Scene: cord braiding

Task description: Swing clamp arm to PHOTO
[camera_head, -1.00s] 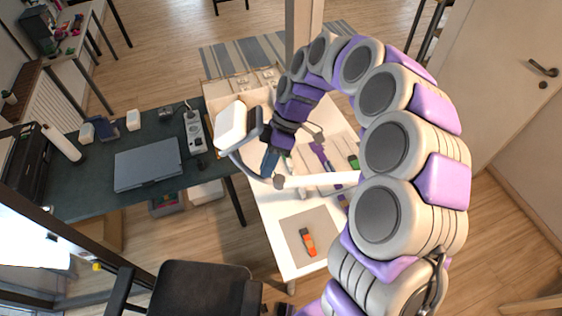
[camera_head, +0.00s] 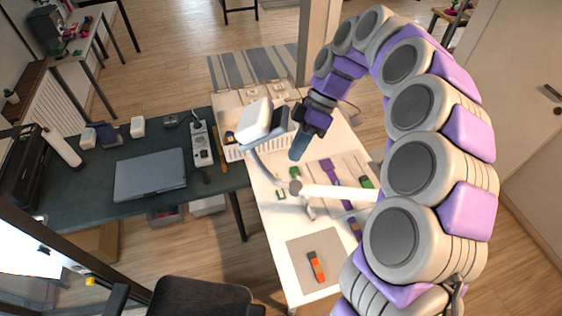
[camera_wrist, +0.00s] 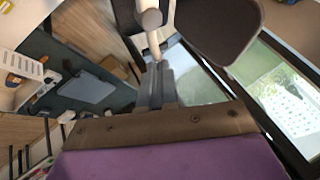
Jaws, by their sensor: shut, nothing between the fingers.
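The clamp arm (camera_head: 340,193) is a pale bar with a grey joint (camera_head: 295,188) over the white table. From that joint a thin curved grey rod leads back to a white rounded head (camera_head: 254,121) near the far left of the table. My gripper (camera_head: 297,155) is shut and empty, pointing down above the table, to the right of the white head and beyond the joint. In the wrist view my shut fingers (camera_wrist: 158,68) lie in line with a pale bar and grey knob (camera_wrist: 152,18); contact is unclear. I see no readable PHOTO mark.
The white table holds a grey mat with an orange tool (camera_head: 316,266), a purple tool (camera_head: 330,172) and green pieces. A dark desk with a closed laptop (camera_head: 150,175) and a power strip (camera_head: 202,146) stands left. A dark chair (camera_head: 195,297) is in front.

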